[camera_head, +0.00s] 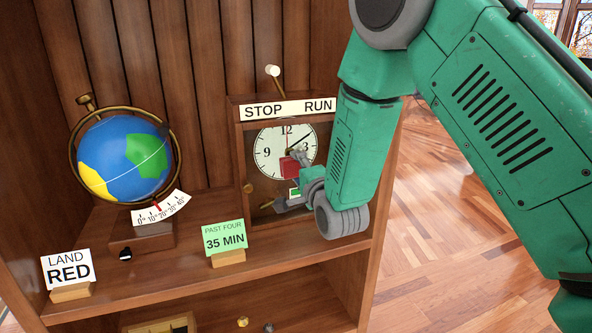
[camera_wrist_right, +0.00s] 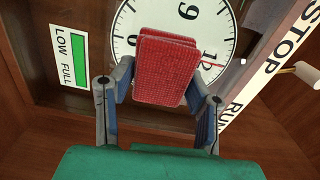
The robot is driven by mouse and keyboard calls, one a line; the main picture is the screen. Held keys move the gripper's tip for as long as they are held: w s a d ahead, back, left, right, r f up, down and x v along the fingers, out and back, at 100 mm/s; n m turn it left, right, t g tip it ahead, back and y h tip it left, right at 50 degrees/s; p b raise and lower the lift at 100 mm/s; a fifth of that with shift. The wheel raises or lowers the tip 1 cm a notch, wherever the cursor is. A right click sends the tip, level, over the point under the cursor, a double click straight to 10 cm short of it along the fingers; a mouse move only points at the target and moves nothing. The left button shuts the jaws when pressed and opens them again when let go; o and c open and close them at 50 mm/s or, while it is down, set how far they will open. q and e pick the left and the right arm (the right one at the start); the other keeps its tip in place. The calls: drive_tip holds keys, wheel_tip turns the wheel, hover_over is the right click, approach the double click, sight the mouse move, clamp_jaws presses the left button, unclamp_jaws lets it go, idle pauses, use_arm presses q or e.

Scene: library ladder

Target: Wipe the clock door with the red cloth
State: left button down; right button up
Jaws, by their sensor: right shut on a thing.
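The clock (camera_head: 270,150) stands in a wooden case on the shelf, under a STOP RUN sign, and its white dial also shows in the right wrist view (camera_wrist_right: 126,30). My right gripper (camera_head: 296,178) is in front of the clock's lower right part. It is shut on the red cloth (camera_wrist_right: 165,68), a folded block that also shows in the head view (camera_head: 289,166). The cloth covers part of the dial; I cannot tell if it touches the door. A brass knob (camera_head: 249,188) is at the case's left side. My left gripper is not in view.
A globe (camera_head: 126,158) with a scale stands left of the clock. A LAND RED card (camera_head: 68,270) and a PAST FOUR 35 MIN card (camera_head: 226,238) stand at the shelf's front. A LOW FULL gauge (camera_wrist_right: 71,58) is beside the dial. A white-tipped lever (camera_head: 273,71) rises above the case.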

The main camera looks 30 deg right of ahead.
drive_tip(key=shift+w+a+r, duration=0.15)
drive_tip(key=shift+a, duration=0.25)
drive_tip(key=shift+w+a+r, duration=0.1)
drive_tip(key=shift+a, duration=0.3)
drive_tip(key=shift+w+a+r, duration=0.1)
drive_tip(key=shift+a, duration=0.2)
drive_tip(key=shift+w+a, duration=0.1)
drive_tip(key=shift+w, duration=0.05)
drive_tip(key=d, duration=0.3)
drive_tip(key=shift+s+d, duration=0.25)
drive_tip(key=shift+s, duration=0.05)
drive_tip(key=shift+s+d, duration=0.1)
drive_tip(key=shift+d, duration=0.4)
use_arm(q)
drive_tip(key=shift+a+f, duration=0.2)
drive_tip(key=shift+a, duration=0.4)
use_arm(e)
drive_tip(key=shift+s, duration=0.1)
